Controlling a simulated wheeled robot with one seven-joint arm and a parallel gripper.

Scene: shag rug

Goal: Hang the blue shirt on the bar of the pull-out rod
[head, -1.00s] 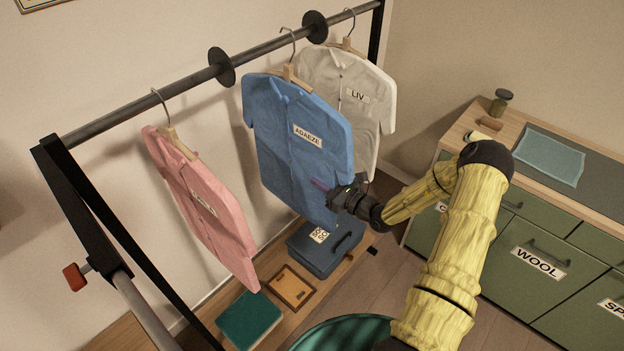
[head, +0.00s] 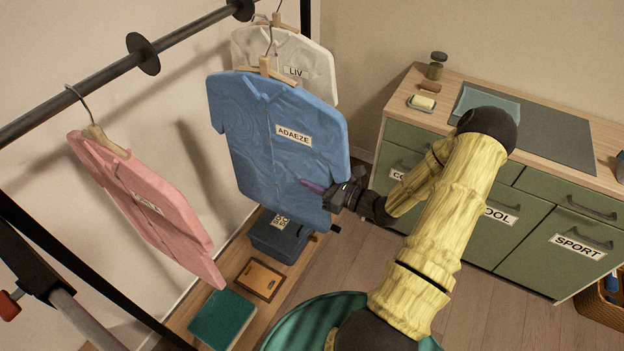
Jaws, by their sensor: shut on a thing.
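The blue shirt (head: 270,140), labelled ADAEZE, is on a wooden hanger with a wire hook (head: 268,42). The hook shows to the right of the dark wall-side bar (head: 70,95) and appears clear of it. My gripper (head: 335,193) is shut on the shirt's lower right edge, beside a purple strip. The fingertips are partly hidden. At the lower left a grey rod (head: 88,322) runs out of the black frame, beside a red knob (head: 10,305); it seems to be the pull-out rod and is cut off by the picture edge.
A pink shirt (head: 150,210) hangs left on the bar; a white shirt (head: 315,65) is behind the blue one. A blue box (head: 280,238), wooden tray (head: 259,279) and green book (head: 222,318) lie below. A green cabinet (head: 480,210) stands right.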

